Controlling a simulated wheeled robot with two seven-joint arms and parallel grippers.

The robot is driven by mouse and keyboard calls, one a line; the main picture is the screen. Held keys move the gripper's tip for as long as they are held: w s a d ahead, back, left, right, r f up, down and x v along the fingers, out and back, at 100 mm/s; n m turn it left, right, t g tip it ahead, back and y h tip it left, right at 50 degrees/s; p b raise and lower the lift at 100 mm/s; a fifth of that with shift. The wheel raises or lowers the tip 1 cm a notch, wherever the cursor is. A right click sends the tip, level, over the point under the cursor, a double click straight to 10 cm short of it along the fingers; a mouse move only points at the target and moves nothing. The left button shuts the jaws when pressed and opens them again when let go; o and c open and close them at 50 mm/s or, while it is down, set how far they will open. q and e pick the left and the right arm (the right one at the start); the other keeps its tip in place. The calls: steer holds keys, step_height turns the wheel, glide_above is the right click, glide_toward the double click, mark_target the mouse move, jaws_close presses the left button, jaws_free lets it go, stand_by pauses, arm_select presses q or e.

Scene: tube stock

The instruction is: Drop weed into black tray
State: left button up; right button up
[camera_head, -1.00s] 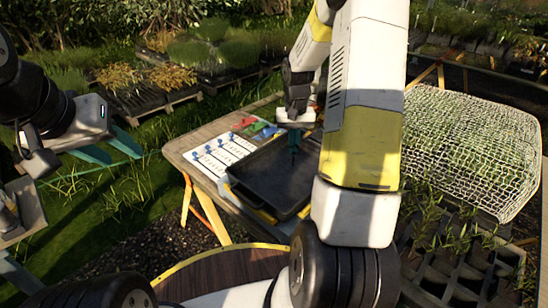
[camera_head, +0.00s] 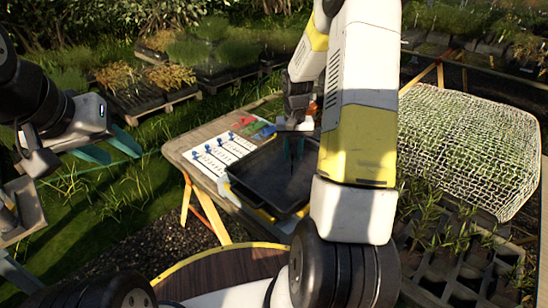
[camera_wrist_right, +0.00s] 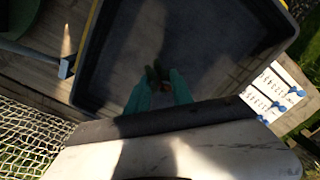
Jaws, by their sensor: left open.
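The black tray (camera_head: 262,183) lies on the wooden table in the middle of the head view. It also fills the upper middle of the right wrist view (camera_wrist_right: 205,40). My right gripper (camera_head: 294,150) points down over the tray, its green fingers standing apart. In the right wrist view the fingers (camera_wrist_right: 158,82) lean toward each other with a gap between them, over the tray floor. A small dark patch shows at their tips; I cannot tell whether it is a weed or shadow. My left gripper (camera_head: 110,150) is open and empty over grass at the left.
White label cards with blue pins (camera_head: 220,152) lie left of the tray, with red and green pieces behind. A netted mound (camera_head: 470,145) and a dark cell tray with seedlings (camera_head: 450,240) stand at the right. My right arm hides part of the table.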

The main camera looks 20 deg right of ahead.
steer(key=shift+r, duration=3.9)
steer(key=s+a+r+n+t, duration=0.1)
steer(key=s+a+r+t, duration=0.1)
steer(key=s+a+r, duration=0.2)
steer(key=s+a+r+n+t+y, duration=0.1)
steer(key=s+a+r, duration=0.3)
steer(key=s+r, duration=0.4)
steer(key=s+a+r+n+t+y, duration=0.1)
steer(key=s+a+r+t, duration=0.2)
steer(key=s+r, duration=0.3)
steer(key=s+a, duration=0.1)
steer(key=s, duration=0.4)
steer(key=shift+a+n, duration=0.3)
steer(key=shift+a, duration=0.1)
